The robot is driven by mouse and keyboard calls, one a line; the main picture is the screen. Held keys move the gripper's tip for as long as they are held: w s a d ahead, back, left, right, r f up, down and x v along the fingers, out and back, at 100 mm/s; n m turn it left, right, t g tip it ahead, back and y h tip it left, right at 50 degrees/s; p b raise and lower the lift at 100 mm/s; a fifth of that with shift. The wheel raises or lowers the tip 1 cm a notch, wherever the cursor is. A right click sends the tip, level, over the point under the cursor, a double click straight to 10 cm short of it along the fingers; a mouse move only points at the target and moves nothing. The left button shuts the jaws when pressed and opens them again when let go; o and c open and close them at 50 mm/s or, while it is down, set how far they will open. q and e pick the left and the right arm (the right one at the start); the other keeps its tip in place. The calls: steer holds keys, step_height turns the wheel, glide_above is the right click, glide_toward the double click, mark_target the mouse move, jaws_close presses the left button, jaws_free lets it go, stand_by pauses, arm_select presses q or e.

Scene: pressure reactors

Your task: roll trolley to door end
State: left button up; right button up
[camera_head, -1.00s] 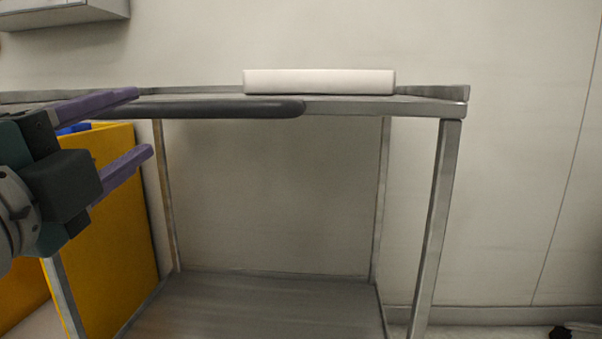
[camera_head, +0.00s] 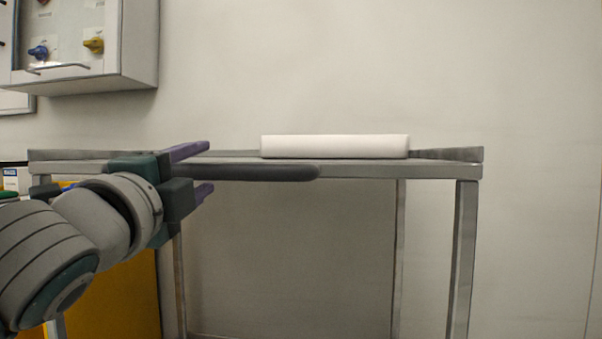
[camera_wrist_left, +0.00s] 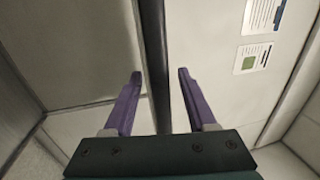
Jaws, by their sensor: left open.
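The trolley is a grey metal frame with a top shelf (camera_head: 445,170) and thin legs; it stands across the middle of the head view. A dark round handle (camera_head: 270,173) runs along the near edge of its top. My left gripper (camera_head: 209,168) is open at the left part of this handle, one purple finger above the bar's level and one below. In the left wrist view the dark handle (camera_wrist_left: 154,50) runs between the two spread fingers of the gripper (camera_wrist_left: 160,74), with a gap on each side. My right gripper is not in view.
A white block (camera_head: 335,147) lies on the trolley top. A yellow container (camera_head: 125,295) stands at the left, partly behind my arm. A wall cabinet (camera_head: 135,45) with blue and yellow valves hangs at upper left. The plain wall stands behind; papers (camera_wrist_left: 257,45) show in the wrist view.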

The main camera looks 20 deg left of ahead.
arm_select(q)
jaws_close()
stand_by(0.5)
stand_by(0.9)
